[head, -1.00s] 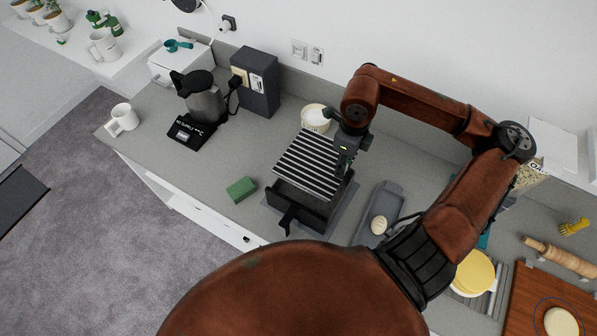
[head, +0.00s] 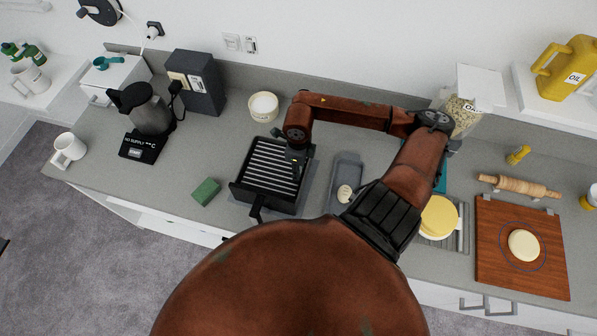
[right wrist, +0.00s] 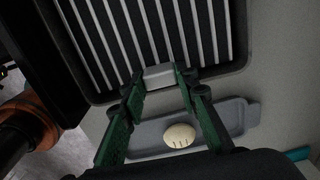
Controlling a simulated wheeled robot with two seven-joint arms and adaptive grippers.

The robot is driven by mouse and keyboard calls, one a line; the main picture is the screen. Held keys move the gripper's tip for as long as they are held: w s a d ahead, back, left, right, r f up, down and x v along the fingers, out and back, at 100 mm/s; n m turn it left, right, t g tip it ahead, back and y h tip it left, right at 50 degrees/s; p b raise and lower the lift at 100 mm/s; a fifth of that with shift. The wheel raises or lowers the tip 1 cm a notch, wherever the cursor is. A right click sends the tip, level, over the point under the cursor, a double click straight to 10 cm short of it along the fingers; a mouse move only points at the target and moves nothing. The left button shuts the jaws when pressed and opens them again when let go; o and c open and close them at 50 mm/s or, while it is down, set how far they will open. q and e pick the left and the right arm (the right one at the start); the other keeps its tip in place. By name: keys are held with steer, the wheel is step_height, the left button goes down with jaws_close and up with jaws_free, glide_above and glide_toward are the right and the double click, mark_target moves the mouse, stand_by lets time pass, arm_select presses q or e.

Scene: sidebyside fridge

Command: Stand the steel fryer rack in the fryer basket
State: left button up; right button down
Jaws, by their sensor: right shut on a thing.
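The steel fryer rack (head: 272,163) has bright parallel bars and lies within the outline of the dark fryer basket (head: 243,192), whose handle points to the front. In the right wrist view, the rack's bars (right wrist: 156,30) run inside the basket's dark rim (right wrist: 232,68). My right gripper (head: 294,162) is at the rack's right side, shut on a small light grey tab (right wrist: 158,75) at the rack's edge. The rack's underside is hidden, so I cannot tell whether it touches the basket floor. My left gripper is not in view.
A grey tray (head: 345,178) with a pale oval piece lies right of the basket. A green sponge (head: 206,191) is to the left and a white tub (head: 263,107) behind. A kettle (head: 148,108) stands further left. The counter around the sponge is clear.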

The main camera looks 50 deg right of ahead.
steer(key=f, duration=0.3)
steer(key=shift+w, duration=0.4)
steer(key=shift+s, duration=0.25)
steer(key=shift+w+f, duration=0.1)
steer(key=shift+f, duration=0.05)
steer(key=c, duration=1.8)
jaws_free()
steer(key=o, duration=0.3)
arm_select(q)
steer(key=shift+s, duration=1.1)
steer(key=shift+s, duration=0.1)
arm_select(e)
steer(key=shift+r, duration=0.2)
